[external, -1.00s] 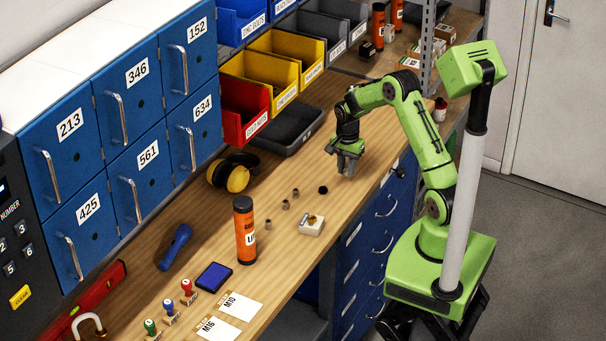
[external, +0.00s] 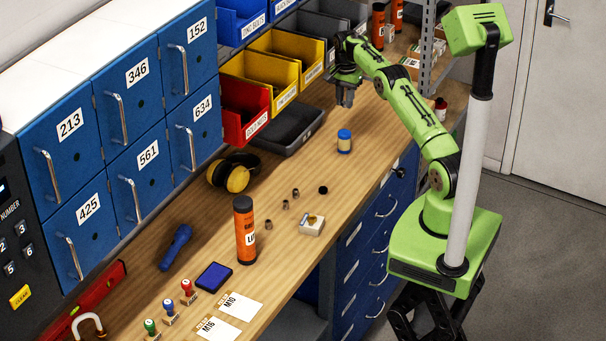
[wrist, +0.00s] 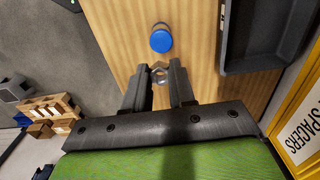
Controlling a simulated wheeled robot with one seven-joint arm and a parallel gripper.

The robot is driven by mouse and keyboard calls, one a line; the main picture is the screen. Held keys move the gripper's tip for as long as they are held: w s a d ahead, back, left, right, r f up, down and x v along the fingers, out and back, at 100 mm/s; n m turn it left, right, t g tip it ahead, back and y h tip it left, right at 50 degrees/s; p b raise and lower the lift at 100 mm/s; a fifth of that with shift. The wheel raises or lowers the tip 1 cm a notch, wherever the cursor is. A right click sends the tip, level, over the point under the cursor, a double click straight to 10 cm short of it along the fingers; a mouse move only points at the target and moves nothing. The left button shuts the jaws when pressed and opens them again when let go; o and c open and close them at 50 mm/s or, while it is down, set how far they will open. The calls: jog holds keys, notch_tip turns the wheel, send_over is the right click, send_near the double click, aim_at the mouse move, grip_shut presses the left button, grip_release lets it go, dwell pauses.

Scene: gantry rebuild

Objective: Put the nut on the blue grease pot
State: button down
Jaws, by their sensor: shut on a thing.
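The blue grease pot (external: 344,146), with a blue lid and a paler band below it, stands upright on the wooden bench. In the wrist view its round blue lid (wrist: 160,40) shows just beyond my fingertips. My gripper (external: 345,100) is above the bench, up and behind the pot in the external view, apart from it. In the wrist view my gripper (wrist: 159,76) is shut on a grey metal nut (wrist: 158,74), held between the fingertips. The nut cannot be made out in the external view.
A dark open tray (external: 292,130) lies left of the pot, near the red and yellow bins (external: 275,72). Bare bench surrounds the pot.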

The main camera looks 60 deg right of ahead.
aim_at(344, 133)
notch_tip(344, 133, down, 10)
jog(key=shift+d+r+b, duration=0.1)
jog(key=shift+d+b, duration=0.05)
jog(key=shift+b, duration=0.2)
jog(key=shift+f, duration=0.25)
jog(key=c, duration=0.9)
grip_release()
jog(key=shift+c, duration=0.2)
jog(key=shift+r, duration=0.1)
